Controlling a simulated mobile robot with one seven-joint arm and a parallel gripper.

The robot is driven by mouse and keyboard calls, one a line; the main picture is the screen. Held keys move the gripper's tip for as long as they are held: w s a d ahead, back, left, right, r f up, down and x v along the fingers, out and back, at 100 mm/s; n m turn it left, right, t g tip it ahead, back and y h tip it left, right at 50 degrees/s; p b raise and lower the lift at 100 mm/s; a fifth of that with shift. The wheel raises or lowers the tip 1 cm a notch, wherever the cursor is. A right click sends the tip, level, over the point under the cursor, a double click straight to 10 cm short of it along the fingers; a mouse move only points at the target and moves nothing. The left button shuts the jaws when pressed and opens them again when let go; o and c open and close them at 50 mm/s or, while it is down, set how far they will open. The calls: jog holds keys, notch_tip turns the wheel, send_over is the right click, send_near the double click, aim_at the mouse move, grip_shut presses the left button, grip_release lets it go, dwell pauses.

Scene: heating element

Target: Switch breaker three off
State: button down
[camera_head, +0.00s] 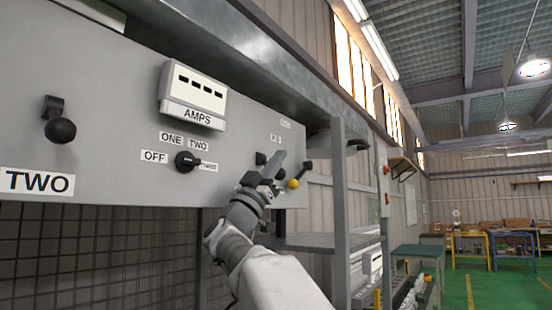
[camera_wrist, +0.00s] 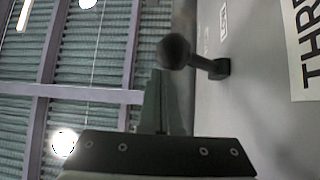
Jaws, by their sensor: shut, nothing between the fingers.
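The breaker three lever (camera_wrist: 174,51), a black ball on a short stem from the grey panel, shows in the wrist view. A partly cut-off label reading "THR" (camera_wrist: 304,45) is beside it. My gripper (camera_wrist: 160,75) is shut and empty, its fingertips close to the ball; I cannot tell whether they touch. In the head view my gripper (camera_head: 279,158) is at the right end of the panel (camera_head: 110,85), with a dark knob (camera_head: 261,158) just left of the fingers. My gripper partly hides this area.
Breaker two's black lever (camera_head: 60,128) is at left, above its "TWO" label (camera_head: 37,181). An AMPS meter (camera_head: 194,95) and a rotary selector (camera_head: 187,161) are mid-panel. A yellow ball (camera_head: 293,184) is close right of my gripper. Metal posts (camera_head: 340,220) stand beyond.

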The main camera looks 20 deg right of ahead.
jog(key=shift+w+a+f+m+g+h+b, duration=0.2)
jog(key=shift+f+m+g+h, duration=0.1)
jog(key=shift+f+m+g, duration=0.3)
jog(key=shift+w+a+f+m+g+h+b, duration=0.15)
jog(key=shift+f+m+g+h, duration=0.15)
jog(key=shift+f+m+g, duration=0.35)
jog(key=b+v, duration=0.3)
jog(key=v, duration=1.4)
jog(key=shift+a+b, duration=0.2)
jog(key=shift+b, duration=0.1)
jog(key=shift+s, duration=0.2)
